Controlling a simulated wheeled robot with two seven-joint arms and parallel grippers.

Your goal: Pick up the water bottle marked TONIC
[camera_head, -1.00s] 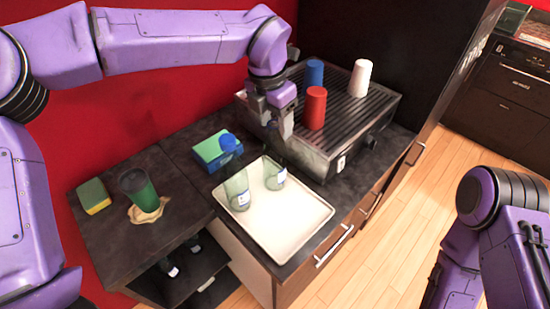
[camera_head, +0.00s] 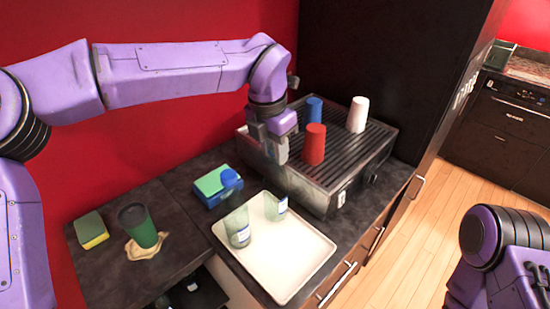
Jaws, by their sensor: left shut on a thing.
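Two clear greenish bottles with white-and-blue labels stand on a white tray (camera_head: 295,270); I cannot read the lettering, so I cannot tell which is TONIC.
A grilled machine (camera_head: 340,170) with a red cup (camera_head: 313,144), a blue cup (camera_head: 314,110) and a white cup (camera_head: 357,115) stands close to the gripper's right. A blue-green sponge box (camera_head: 213,186), a green cup (camera_head: 141,226) and a sponge (camera_head: 91,230) are left.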

